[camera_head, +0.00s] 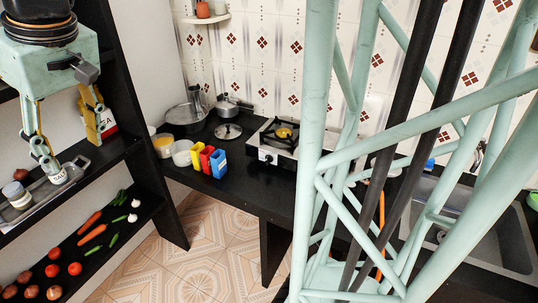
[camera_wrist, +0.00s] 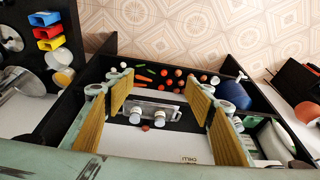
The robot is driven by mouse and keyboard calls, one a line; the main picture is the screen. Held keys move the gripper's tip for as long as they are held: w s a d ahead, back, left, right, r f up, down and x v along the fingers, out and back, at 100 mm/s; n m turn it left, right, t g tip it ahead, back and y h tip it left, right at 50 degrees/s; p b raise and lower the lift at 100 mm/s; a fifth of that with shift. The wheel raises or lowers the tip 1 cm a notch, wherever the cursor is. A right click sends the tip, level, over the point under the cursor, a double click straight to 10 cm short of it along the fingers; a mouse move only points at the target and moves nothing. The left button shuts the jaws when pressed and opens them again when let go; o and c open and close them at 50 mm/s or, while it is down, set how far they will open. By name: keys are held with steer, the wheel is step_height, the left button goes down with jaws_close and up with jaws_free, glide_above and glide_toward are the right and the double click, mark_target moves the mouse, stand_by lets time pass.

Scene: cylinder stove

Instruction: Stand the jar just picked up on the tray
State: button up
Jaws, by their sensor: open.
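A grey tray (camera_head: 27,208) lies on the black middle shelf at the left; it also shows in the wrist view (camera_wrist: 153,104). Two pale jars stand on it, a small gap apart. In the wrist view the left jar (camera_wrist: 135,115) and right jar (camera_wrist: 174,114) lie between the spread fingers. My gripper (camera_wrist: 161,97) is open and empty; in the head view (camera_head: 68,148) it hangs above the shelf.
A lower shelf (camera_head: 95,254) holds carrots, tomatoes and other vegetables. A blue round object (camera_wrist: 234,95) stands right of the fingers. The counter (camera_head: 243,197) carries coloured boxes, pots and a stove (camera_head: 283,140).

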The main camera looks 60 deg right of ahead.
steer(key=s+d+m, duration=0.1)
steer(key=s, duration=2.8)
steer(key=shift+d+r+h, duration=0.25)
steer(key=shift+r+h, duration=0.15)
steer(key=shift+w+r, duration=0.1)
